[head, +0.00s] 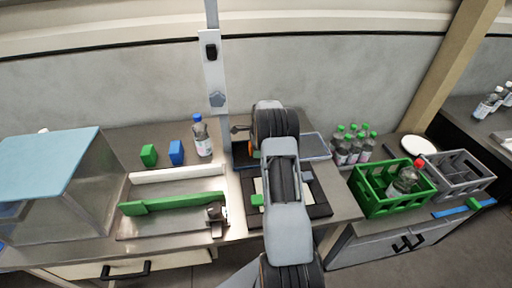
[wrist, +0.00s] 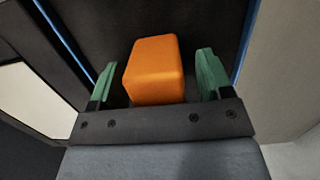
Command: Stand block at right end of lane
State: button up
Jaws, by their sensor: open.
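An orange block (wrist: 153,70) sits on a dark surface between the two green fingers of my gripper (wrist: 157,66) in the wrist view. The fingers are open, with a gap on each side of the block. In the head view my arm hides the block and most of the gripper. The steel lane (head: 150,190) lies left of my arm, between a white rail (head: 177,174) and a green rail (head: 172,203). No block shows in the lane. A small dark and brown fitting (head: 217,214) sits at the green rail's right end.
A green block (head: 149,155), a blue block (head: 176,152) and a blue-capped bottle (head: 202,137) stand behind the lane. A thin post (head: 215,85) rises behind it. A blue-topped box (head: 50,165) stands left. Green-capped bottles (head: 353,147) and a green crate (head: 385,205) stand right.

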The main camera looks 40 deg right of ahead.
jog(key=shift+f, duration=0.25)
jog(key=c, duration=1.2)
jog(key=shift+o, duration=0.2)
